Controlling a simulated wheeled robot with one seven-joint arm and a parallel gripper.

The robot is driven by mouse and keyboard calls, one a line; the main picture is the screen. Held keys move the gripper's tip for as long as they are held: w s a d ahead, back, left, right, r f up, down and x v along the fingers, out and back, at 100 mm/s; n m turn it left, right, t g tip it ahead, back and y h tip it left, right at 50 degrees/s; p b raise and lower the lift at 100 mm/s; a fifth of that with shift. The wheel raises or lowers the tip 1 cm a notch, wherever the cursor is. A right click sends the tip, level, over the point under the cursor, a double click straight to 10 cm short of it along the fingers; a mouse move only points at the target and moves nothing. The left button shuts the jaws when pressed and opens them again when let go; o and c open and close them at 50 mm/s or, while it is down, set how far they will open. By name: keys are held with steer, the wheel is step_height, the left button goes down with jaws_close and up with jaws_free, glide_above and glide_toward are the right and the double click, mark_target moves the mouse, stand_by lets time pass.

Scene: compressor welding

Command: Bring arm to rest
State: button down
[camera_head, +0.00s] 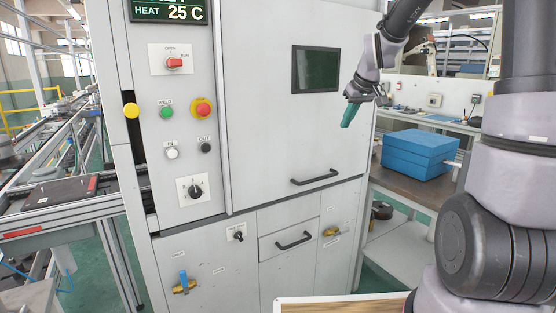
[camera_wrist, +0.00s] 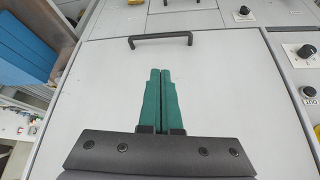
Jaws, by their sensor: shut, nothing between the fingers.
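My gripper (camera_head: 349,114) hangs in front of the upper right part of the grey cabinet (camera_head: 262,140), just below its dark window (camera_head: 315,69). Its two green fingers point down and slightly left. In the wrist view the fingers of my gripper (camera_wrist: 161,73) lie side by side, shut and empty. They point toward the black door handle (camera_wrist: 160,40), which also shows in the head view (camera_head: 315,178), below my gripper. The cabinet door is closed.
A control panel with knobs and a red button (camera_head: 202,108) is on the cabinet's left. A blue box (camera_head: 418,153) stands on a workbench at right. A conveyor (camera_head: 60,193) runs at left.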

steer(key=s+d+r+m, duration=0.1)
steer(key=s+r+m, duration=0.3)
steer(key=s, duration=1)
steer(key=s+d+r+m+t, duration=0.1)
steer(key=s+r+m, duration=0.2)
steer(key=s, duration=1.1)
steer(key=shift+r+m, duration=0.4)
steer(key=shift+r, duration=0.55)
